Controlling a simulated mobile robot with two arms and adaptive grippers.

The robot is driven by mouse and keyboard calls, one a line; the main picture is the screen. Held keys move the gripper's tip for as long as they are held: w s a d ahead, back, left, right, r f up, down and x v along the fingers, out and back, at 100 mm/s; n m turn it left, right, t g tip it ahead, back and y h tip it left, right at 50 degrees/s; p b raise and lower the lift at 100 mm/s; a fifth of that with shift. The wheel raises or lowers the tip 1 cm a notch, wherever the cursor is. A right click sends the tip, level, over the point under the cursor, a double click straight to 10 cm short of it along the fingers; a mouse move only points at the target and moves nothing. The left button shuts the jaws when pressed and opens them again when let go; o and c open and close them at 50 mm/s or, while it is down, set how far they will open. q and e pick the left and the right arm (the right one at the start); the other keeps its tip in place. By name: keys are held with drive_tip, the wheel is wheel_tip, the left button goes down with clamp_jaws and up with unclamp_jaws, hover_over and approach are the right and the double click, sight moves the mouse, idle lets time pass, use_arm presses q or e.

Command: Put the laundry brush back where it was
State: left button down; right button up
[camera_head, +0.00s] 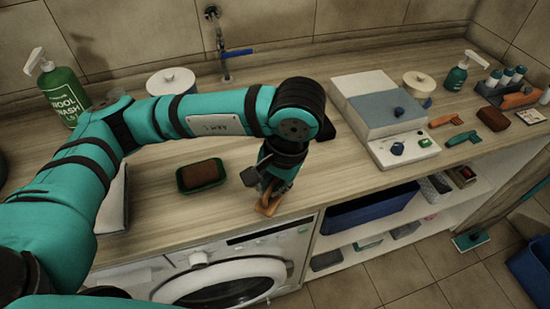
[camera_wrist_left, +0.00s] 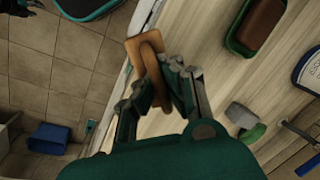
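An orange-brown wooden piece with a flat plate and a raised handle, which looks like the laundry brush (camera_wrist_left: 147,50), is between the fingers of my left gripper (camera_head: 272,190). It also shows in the head view (camera_head: 268,207), near the counter's front edge. In the left wrist view the left gripper (camera_wrist_left: 158,85) closes around the handle, and the plate overlaps the counter edge. Bristles are not visible. A dark clawed shape at the top left of that view may be my right gripper (camera_wrist_left: 20,7), too cut off to read. The head view does not show it.
A green dish (camera_head: 182,186) with a brown block (camera_head: 203,174) stands left of the left gripper. A grey-white appliance (camera_head: 375,105) stands to the right. A green bottle (camera_head: 62,95) is at the back left. Below are a washing machine (camera_head: 225,283) and shelves.

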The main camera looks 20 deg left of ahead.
use_arm(q)
drive_tip(key=w+a, duration=0.1)
drive_tip(key=w, duration=0.2)
drive_tip(key=w+a+p, duration=0.1)
drive_tip(key=w, duration=0.3)
drive_tip(key=w+a+f+p, duration=0.1)
drive_tip(key=w+a, duration=0.1)
drive_tip(key=w, duration=0.2)
drive_tip(key=shift+w, duration=0.2)
drive_tip(key=shift+w+a, duration=0.1)
drive_tip(key=shift+w, duration=0.1)
drive_tip(key=shift+f+p, duration=0.3)
drive_tip(key=shift+p, duration=0.1)
wheel_tip(320, 180, down, 2)
drive_tip(key=shift+f+p, duration=0.15)
drive_tip(key=shift+p, duration=0.5)
drive_tip(key=shift+f, duration=0.3)
use_arm(e)
drive_tip(key=r, duration=0.4)
drive_tip(key=shift+w+a+r, duration=0.2)
drive_tip(key=shift+r, duration=0.1)
use_arm(q)
drive_tip(key=shift+f, duration=0.1)
